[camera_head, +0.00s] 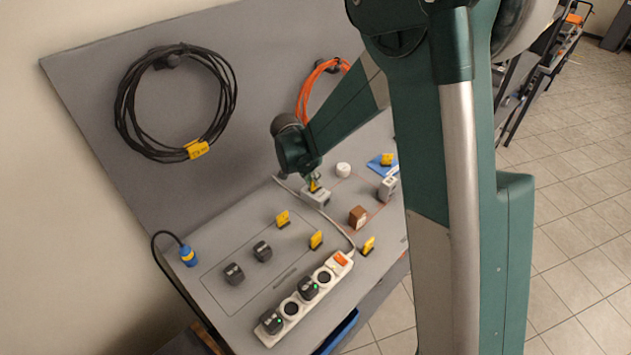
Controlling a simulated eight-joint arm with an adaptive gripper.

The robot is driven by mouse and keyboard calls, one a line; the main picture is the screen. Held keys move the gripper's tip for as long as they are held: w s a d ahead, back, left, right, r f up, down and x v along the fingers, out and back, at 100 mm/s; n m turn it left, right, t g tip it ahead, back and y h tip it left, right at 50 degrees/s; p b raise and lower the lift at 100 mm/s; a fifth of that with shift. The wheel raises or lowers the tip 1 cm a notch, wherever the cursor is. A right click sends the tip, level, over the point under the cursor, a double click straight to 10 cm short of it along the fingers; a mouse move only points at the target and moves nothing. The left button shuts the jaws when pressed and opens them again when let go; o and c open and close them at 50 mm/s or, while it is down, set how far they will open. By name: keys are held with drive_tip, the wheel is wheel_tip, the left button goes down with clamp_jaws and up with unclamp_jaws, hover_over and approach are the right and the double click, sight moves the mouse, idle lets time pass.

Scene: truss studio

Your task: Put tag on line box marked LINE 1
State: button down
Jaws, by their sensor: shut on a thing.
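My gripper (313,178) is at the back middle of the board, reaching down from the dark green arm. It is shut on a small yellow tag (314,187), which shows between the fingers just above a grey box (317,199) with a cable. I cannot tell whether the tag touches the box. Another pale grey box (388,188) stands to the right. Other yellow tags stand on the board, one at left (283,218), one in the middle (316,239), one near the strip (368,245). The LINE 1 marking is too small to read.
A white power strip (323,277) with black plugs lies at the front. Two black adapters (234,274) (262,250) lie at left. A brown block (357,216), a white round thing (343,170) and a blue pad (377,168) with a yellow piece stand nearby. Cable coils hang behind.

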drive_tip(key=shift+f, duration=0.25)
drive_tip(key=shift+f, duration=0.15)
drive_tip(key=c, duration=2.6)
unclamp_jaws()
drive_tip(key=v, duration=1.2)
